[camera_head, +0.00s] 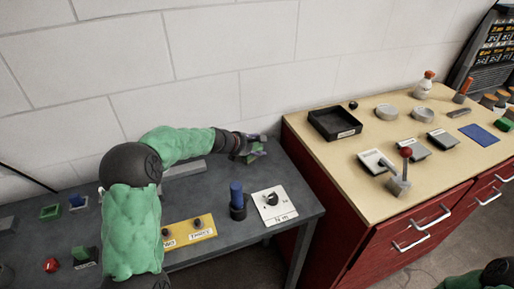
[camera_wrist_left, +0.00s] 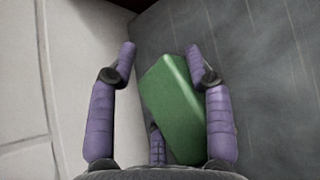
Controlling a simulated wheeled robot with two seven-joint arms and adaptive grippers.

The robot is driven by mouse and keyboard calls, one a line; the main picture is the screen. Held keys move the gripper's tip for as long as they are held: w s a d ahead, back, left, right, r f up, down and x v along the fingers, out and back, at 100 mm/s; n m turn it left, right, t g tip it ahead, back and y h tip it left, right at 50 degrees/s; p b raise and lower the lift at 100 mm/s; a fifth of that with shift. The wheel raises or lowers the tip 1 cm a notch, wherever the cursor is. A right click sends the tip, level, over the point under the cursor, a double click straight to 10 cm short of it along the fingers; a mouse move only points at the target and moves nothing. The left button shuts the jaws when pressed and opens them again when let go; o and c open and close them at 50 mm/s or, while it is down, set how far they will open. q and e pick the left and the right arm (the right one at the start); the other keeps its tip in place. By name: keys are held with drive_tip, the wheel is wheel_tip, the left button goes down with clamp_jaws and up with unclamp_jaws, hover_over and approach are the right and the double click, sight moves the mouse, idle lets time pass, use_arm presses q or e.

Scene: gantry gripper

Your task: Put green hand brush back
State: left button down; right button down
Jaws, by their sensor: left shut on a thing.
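The green hand brush (camera_wrist_left: 176,105) shows in the left wrist view as a green block between the purple fingers of my left gripper (camera_wrist_left: 161,56). It lies close against the right finger, over the dark grey table top. In the head view the left gripper (camera_head: 256,143) is at the back right of the grey table, near the wall. A bit of the green brush (camera_head: 251,157) shows under it, and the rest is hidden by the gripper. The left gripper is shut on the brush. My right gripper is not in view.
The grey table (camera_head: 228,265) holds a blue-topped cylinder (camera_head: 237,195), a white dial plate (camera_head: 273,206) and a yellow button panel (camera_head: 191,233). A red cabinet (camera_head: 352,241) with a wooden top, carrying a black tray (camera_head: 335,124), stands to the right.

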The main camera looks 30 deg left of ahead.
use_arm(q)
drive_tip(key=shift+f+b, duration=0.45)
drive_tip(key=shift+f, duration=0.1)
drive_tip(key=c, duration=0.5)
unclamp_jaws()
drive_tip(key=shift+c, duration=0.2)
drive_tip(key=shift+f, duration=0.1)
